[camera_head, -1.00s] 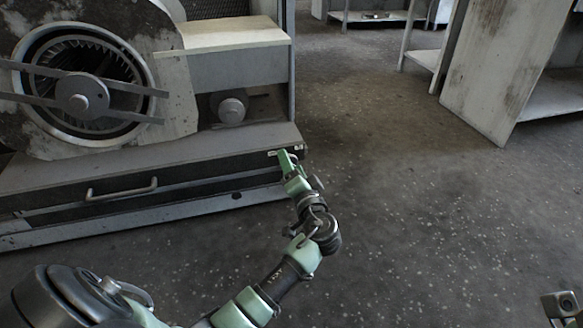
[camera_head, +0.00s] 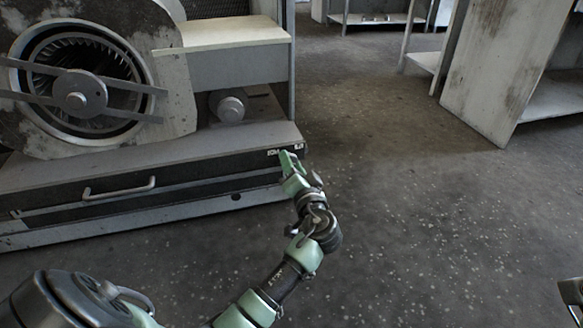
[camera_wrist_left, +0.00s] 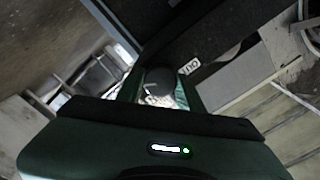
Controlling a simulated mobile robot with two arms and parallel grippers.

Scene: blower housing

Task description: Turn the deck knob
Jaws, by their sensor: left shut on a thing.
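My left gripper (camera_head: 289,160) is at the right end of the front edge of the grey deck (camera_head: 225,145), under the blower housing (camera_head: 175,95). In the left wrist view a rounded grey knob (camera_wrist_left: 159,82) sits between the green fingers of the left gripper, which are shut on it. A small white label reading "OUT" (camera_wrist_left: 188,67) is beside the knob. In the head view the gripper covers the knob, and small pale labels show on both sides of the fingertips. My right gripper's fingers are not in view.
A dark drawer with a bar handle (camera_head: 120,189) lies below the deck. A round motor-like part (camera_head: 230,106) sits on the deck. Worn shelving units (camera_head: 490,75) stand at the right. The speckled floor (camera_head: 410,200) between is clear.

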